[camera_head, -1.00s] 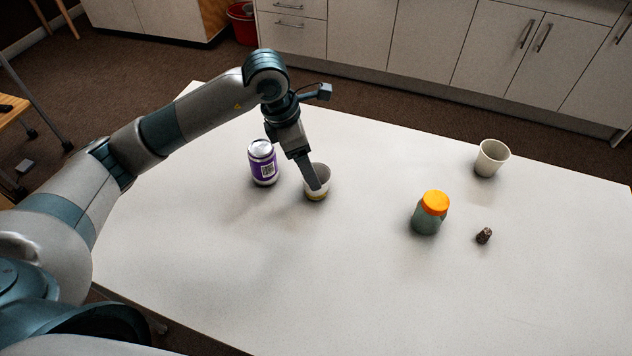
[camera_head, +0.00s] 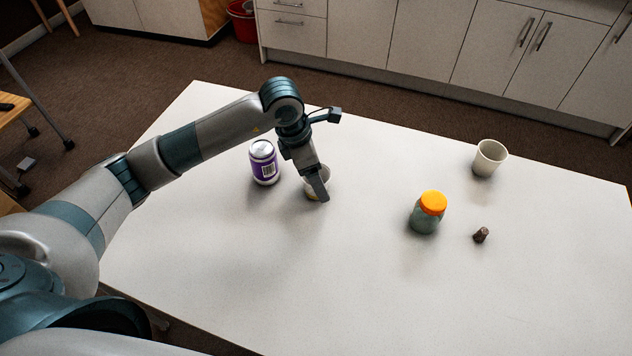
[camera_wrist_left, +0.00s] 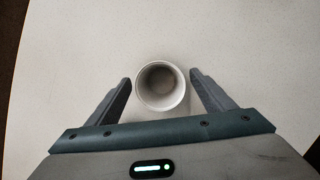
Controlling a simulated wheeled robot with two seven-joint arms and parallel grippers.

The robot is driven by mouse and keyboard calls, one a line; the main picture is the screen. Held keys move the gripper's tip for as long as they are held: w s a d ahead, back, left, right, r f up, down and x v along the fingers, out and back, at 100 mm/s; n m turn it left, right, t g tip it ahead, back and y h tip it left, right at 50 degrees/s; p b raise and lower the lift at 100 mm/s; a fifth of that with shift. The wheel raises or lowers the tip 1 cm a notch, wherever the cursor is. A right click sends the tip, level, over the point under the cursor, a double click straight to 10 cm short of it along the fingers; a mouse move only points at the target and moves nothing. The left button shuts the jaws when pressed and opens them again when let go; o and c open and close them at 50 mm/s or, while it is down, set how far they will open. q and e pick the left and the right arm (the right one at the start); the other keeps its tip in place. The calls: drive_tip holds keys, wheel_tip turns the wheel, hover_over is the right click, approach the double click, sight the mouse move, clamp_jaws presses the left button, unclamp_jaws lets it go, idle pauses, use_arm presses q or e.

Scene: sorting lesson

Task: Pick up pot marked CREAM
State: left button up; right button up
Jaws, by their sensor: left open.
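In the left wrist view the round, empty-looking pot (camera_wrist_left: 160,87) sits between the two fingers. My left gripper (camera_head: 322,197) is open, with its fingers (camera_wrist_left: 160,82) on either side of the pot and visible gaps to it. My right gripper is not in view.
A purple can (camera_head: 264,163) stands close to the left of the pot. A jar with an orange lid (camera_head: 428,213), a small dark brown object (camera_head: 481,235) and a cream-coloured cup (camera_head: 488,159) are farther right. The white table (camera_head: 330,290) is clear in front.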

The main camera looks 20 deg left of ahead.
use_arm(q)
drive_tip(key=c, duration=1.1)
